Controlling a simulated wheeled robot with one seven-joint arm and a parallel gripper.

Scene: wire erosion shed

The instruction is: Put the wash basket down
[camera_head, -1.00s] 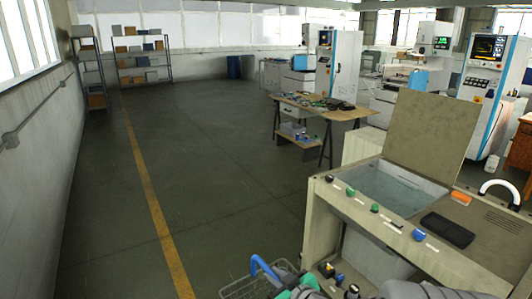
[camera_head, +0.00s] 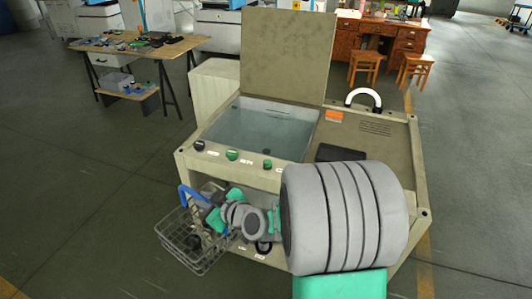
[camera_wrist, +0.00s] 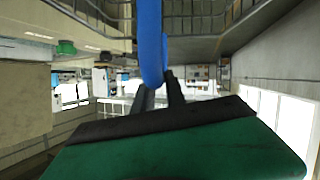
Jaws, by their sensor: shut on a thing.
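The wash basket (camera_head: 183,236) is a grey wire basket with a blue handle (camera_head: 188,198). It hangs at the front left of the beige wash machine, outside its tank, with some small dark contents that I cannot make out. My gripper (camera_head: 207,199) is shut on the blue handle. In the wrist view my gripper's dark fingers (camera_wrist: 160,95) close on the blue handle (camera_wrist: 150,45), and basket wires (camera_wrist: 210,20) show at the top. My arm hides part of the machine's front.
The wash machine (camera_head: 400,165) has its lid (camera_head: 285,55) raised over an open tank (camera_head: 255,132) of liquid. Knobs line its front edge; a black pad and an orange block lie on top. A work table (camera_head: 140,48) stands behind left. The floor at left is clear.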

